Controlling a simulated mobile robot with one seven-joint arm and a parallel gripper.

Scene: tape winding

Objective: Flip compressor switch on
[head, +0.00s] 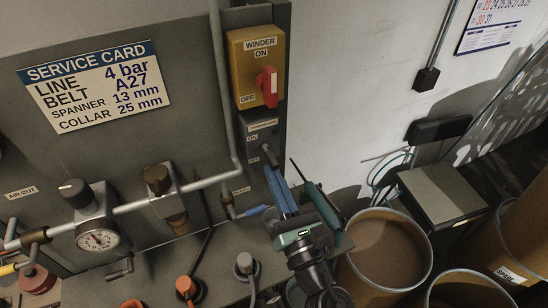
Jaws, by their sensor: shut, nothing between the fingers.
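A small dark switch panel (262,131) with a pale label and an "ON" mark sits on the grey column. The label is too small to read, so I cannot tell for certain that it is the compressor's. A short metal lever (268,151) sticks out of it. My gripper (270,169) is shut and empty, its blue fingertips just below the lever. I cannot tell whether they touch it. The fingers hide the panel's lower part.
Just above is a yellow winder switch box (249,88) with a red handle (266,87). A grey pipe (222,90) runs down at the left. A pressure gauge (99,239) is lower left. Brown bins (386,250) and a chair (441,191) stand at right.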

